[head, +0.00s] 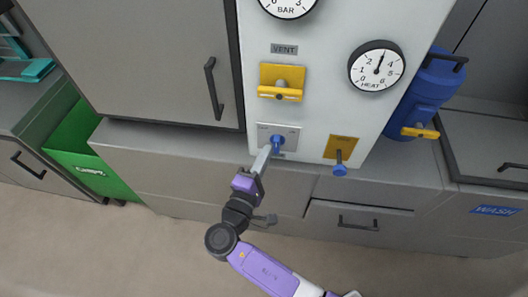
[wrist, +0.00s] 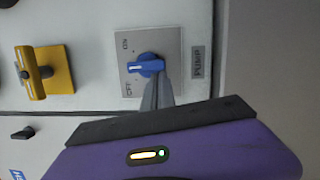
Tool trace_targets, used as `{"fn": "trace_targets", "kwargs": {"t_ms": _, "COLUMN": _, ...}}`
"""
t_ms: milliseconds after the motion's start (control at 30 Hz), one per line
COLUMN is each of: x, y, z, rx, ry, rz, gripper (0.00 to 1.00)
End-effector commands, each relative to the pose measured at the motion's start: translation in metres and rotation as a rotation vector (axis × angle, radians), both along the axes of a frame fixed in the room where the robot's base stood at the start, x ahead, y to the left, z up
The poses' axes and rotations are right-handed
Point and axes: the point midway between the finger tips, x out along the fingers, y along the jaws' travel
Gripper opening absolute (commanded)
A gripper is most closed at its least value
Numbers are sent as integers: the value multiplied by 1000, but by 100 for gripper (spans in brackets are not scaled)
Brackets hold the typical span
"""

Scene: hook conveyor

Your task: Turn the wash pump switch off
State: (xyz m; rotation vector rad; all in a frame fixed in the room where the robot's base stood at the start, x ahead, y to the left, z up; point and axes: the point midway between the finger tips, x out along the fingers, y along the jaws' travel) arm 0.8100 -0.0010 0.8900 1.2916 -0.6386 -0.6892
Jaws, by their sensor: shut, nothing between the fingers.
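The pump switch is a blue knob (head: 277,143) on a grey plate (head: 291,132) low on the white panel. In the wrist view the blue knob (wrist: 147,67) sits on its plate (wrist: 172,50), between the letters ON and OFF, beside a PUMP label (wrist: 198,62). Its handle lies roughly sideways there, pointing left between the two words. My gripper (head: 268,152) is shut and empty, its fingertips at the knob. In the wrist view the gripper tips (wrist: 156,82) overlap the knob's lower right edge; I cannot tell whether they touch.
A yellow vent valve (head: 281,82) sits above the switch, and a blue-knobbed lever on a yellow plate (head: 342,147) to its right. A heat gauge (head: 377,66) is at upper right. A blue tank (head: 424,92) with a yellow handle stands right of the panel. Cabinets run below.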

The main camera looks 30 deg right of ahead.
Motion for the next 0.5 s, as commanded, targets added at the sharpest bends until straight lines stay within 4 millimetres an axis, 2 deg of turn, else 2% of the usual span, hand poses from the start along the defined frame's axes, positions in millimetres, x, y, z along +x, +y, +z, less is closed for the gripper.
{"fn": "trace_targets", "kwargs": {"t_ms": 500, "x": -7, "y": -10, "z": -10, "rx": -369, "ry": 270, "rz": -1, "gripper": 0}}
